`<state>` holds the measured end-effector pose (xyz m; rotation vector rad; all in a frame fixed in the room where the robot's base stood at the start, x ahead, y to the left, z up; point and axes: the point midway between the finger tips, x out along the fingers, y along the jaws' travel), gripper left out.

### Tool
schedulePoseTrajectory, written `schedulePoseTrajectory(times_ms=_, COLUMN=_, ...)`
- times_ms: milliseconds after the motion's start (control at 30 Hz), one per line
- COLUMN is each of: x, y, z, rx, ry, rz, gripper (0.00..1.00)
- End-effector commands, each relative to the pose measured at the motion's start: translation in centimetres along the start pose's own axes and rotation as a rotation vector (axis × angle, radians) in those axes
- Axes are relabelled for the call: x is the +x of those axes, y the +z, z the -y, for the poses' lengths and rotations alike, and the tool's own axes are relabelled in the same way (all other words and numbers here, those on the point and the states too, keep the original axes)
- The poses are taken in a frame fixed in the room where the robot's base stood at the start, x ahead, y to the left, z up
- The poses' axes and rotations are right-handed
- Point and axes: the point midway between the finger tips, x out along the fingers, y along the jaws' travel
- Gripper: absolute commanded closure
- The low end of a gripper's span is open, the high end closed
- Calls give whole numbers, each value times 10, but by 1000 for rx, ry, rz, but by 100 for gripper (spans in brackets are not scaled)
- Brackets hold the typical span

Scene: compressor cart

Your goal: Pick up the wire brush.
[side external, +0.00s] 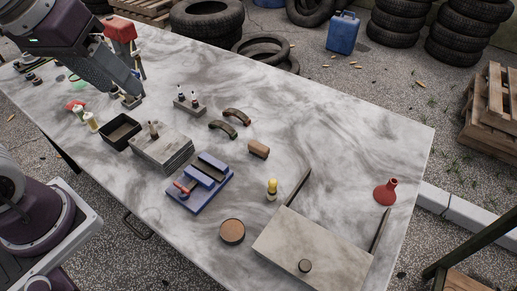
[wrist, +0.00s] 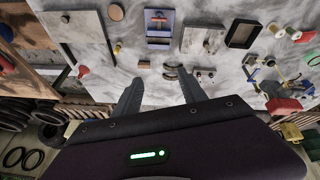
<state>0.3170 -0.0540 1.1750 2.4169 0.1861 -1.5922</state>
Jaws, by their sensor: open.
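No thing here can be named the wire brush with certainty. A small brown block (side external: 258,149), perhaps the brush, lies on the grey marbled table (side external: 330,135), right of the blue vise-like fixture; in the wrist view it is a small tan piece (wrist: 144,65). Two curved dark brown pieces (side external: 237,116) lie beyond it, side by side; they also show between my fingers in the wrist view (wrist: 170,70). My gripper (wrist: 160,94) is open and empty, its two grey fingers apart, above the table. In the side view my gripper (side external: 134,90) is at the upper left, away from the block.
A blue fixture (side external: 199,184), stone slabs (side external: 162,150), a black tray (side external: 120,132) and a small two-pin holder (side external: 189,105) stand left of the block. A yellow-topped piece (side external: 272,188), flat plate (side external: 310,247) and red funnel (side external: 386,192) stand to the right.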

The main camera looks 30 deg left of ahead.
Motion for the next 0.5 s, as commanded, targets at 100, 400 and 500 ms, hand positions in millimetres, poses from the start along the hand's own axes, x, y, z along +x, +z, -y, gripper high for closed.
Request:
schedulePoseTrajectory(times_ms=100, x=44, y=-61, z=-31, rx=-294, ry=-29, rz=105, gripper=51)
schedulePoseTrajectory(times_ms=400, x=250, y=-122, z=-96, rx=-1015, ry=-245, rz=245, gripper=51)
schedulePoseTrajectory(times_ms=500, x=306, y=-114, z=-104, rx=-1169, ry=-314, rz=249, gripper=51)
